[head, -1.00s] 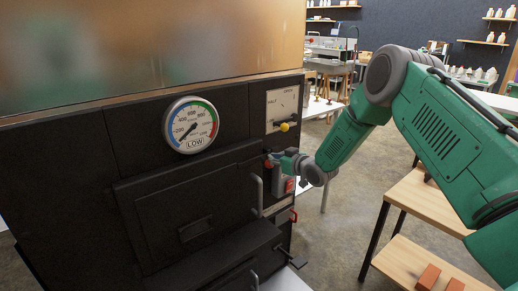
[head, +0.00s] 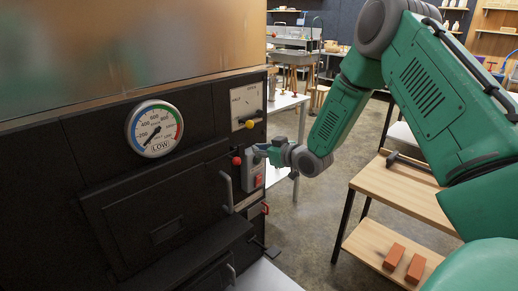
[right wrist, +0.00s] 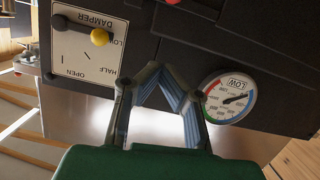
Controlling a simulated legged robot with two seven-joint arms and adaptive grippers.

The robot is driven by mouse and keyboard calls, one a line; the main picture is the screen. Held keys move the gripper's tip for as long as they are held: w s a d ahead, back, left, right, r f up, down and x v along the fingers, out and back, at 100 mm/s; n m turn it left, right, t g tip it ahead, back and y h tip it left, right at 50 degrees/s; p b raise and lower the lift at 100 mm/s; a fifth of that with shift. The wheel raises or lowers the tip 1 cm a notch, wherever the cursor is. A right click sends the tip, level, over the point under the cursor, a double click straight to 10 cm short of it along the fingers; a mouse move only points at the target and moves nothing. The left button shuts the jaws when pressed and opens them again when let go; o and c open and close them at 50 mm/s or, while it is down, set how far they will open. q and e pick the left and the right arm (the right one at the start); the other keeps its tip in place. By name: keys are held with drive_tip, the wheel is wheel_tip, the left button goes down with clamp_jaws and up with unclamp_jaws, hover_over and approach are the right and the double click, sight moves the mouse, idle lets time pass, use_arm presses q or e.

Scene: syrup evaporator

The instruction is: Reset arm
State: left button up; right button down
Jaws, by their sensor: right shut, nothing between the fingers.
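My right gripper (head: 262,153) is shut and empty at the right end of the black evaporator front (head: 95,190). In the head view it shows just below the damper panel (head: 247,103) and its yellow knob (head: 250,124), to the right of a red knob (head: 236,161). In the right wrist view the fingers (right wrist: 156,72) meet at their tips, with the damper panel (right wrist: 85,50) and its yellow knob (right wrist: 99,37) at upper left and the round gauge (right wrist: 229,97) at right, upside down. I cannot tell whether the fingers touch anything. My left gripper is not in view.
A grey box with red buttons (head: 257,181) is below the gripper. The gauge (head: 155,130) reads in its LOW part. A wooden shelf table (head: 400,190) with two bricks (head: 394,256) stands at right. Open floor (head: 300,235) lies between it and the evaporator.

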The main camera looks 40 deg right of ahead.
drive_tip(key=s+a+f+g, duration=0.7)
drive_tip(key=s+a+f, duration=0.65)
drive_tip(key=f, duration=0.35)
drive_tip(key=s+a+f+g, duration=0.2)
drive_tip(key=s, duration=0.6)
drive_tip(key=s+a+f+g, duration=0.2)
drive_tip(key=s+f+g, duration=0.1)
drive_tip(key=s, duration=0.6)
drive_tip(key=s+a+f+m+g, duration=0.1)
drive_tip(key=s+a+f+g, duration=0.1)
drive_tip(key=s, duration=0.7)
drive_tip(key=shift+s+a+f+g+h, duration=0.2)
drive_tip(key=shift+a+f+g+h, duration=0.15)
drive_tip(key=shift+a+f, duration=0.3)
